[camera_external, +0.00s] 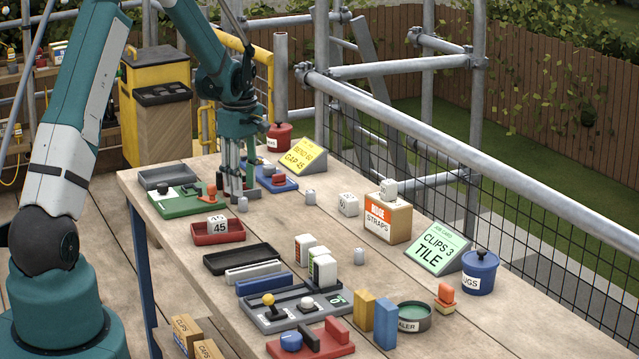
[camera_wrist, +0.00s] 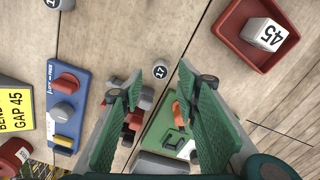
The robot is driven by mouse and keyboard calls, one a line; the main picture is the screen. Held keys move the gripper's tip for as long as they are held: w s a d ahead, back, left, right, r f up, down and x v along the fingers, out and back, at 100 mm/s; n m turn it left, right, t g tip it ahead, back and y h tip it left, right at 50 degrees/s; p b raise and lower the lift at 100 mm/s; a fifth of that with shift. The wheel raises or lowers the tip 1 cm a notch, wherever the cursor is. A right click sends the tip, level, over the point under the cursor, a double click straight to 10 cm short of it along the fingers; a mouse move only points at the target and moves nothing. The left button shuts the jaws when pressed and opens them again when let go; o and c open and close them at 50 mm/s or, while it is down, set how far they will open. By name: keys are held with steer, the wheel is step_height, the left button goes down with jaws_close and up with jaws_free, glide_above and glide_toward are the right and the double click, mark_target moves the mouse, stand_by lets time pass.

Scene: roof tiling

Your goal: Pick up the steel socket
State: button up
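A small grey steel socket (camera_external: 242,204) marked 17 stands on the wooden table just beside my fingertips. In the wrist view the socket (camera_wrist: 160,70) shows in the gap between the fingertips, touching neither. My gripper (camera_external: 238,191) points down, low over the table, behind the red tray. In the wrist view my gripper (camera_wrist: 161,74) is open, with green fingers spread and nothing held. A similar grey piece (camera_external: 310,197) stands further right, and another (camera_external: 358,257) stands beyond the white blocks. The exact height of the fingertips above the table cannot be told.
A red tray (camera_external: 217,231) holds a white cube marked 45. A green board (camera_wrist: 163,127) with an orange part lies close by the fingers. A blue switch board (camera_external: 275,180), a yellow card (camera_external: 304,156) and an orange straps box (camera_external: 387,219) stand around. Bare wood lies right of the socket.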

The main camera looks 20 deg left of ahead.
mark_target(243, 199)
steer(key=shift+f, duration=0.1)
steer(key=shift+f+b, duration=0.3)
steer(key=shift+f, duration=2.2)
steer(key=c, duration=1)
